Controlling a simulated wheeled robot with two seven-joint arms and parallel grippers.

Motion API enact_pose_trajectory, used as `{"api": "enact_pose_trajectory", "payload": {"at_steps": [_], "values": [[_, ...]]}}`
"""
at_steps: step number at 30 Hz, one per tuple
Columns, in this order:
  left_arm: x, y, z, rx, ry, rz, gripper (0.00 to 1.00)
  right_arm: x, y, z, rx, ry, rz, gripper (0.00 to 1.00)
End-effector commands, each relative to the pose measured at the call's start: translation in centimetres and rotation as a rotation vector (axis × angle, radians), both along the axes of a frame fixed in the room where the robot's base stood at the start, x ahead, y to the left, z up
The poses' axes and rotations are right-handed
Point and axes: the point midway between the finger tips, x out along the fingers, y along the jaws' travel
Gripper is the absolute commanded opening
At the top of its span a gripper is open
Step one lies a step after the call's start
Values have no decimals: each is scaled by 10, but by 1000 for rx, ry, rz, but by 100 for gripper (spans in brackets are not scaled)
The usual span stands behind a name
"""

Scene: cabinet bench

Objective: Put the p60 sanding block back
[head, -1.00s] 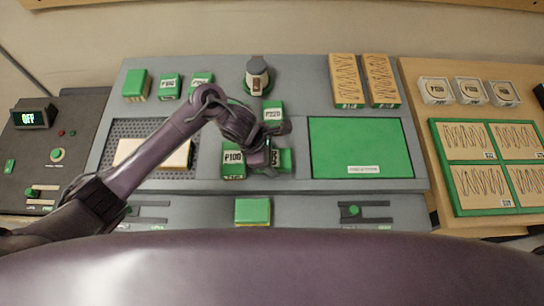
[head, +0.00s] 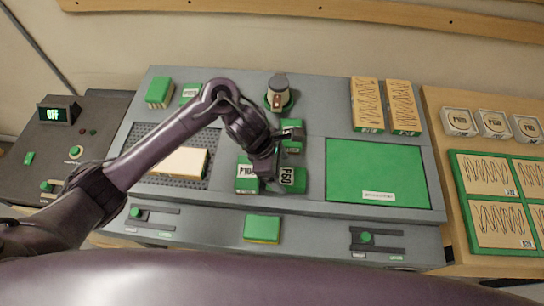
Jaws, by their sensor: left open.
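The P60 sanding block (head: 293,179), green with a white label, stands on the grey bench in the middle, just right of the P100 block (head: 246,177). Its left edge is partly hidden by my left gripper. My left gripper (head: 280,154) is open, with one finger beside the P60 block's upper left and the other near a green block (head: 292,146) behind it. I cannot tell whether a finger touches the P60 block. My right gripper is not in view.
A green block (head: 159,92) and a smaller labelled block (head: 189,93) stand at the back left. A knobbed holder (head: 278,93) stands behind the gripper. A pale block (head: 181,161) lies on the perforated plate. A flat green pad (head: 378,170) is to the right. Another green block (head: 262,229) sits in front.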

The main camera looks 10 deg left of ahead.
Motion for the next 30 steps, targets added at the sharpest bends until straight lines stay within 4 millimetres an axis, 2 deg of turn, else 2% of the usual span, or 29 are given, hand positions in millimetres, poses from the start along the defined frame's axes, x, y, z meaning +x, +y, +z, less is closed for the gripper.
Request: {"api": "enact_pose_trajectory", "payload": {"at_steps": [1, 3, 12, 30], "values": [[3, 7, 13, 5, -11, -3, 80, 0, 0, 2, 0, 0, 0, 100], [2, 13, 28, 7, -9, -2, 80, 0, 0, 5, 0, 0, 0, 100], [1, 26, 63, 2, -4, -1, 80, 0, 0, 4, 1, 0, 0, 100], [0, 28, 68, 0, 0, 0, 80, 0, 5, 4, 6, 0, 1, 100]]}}
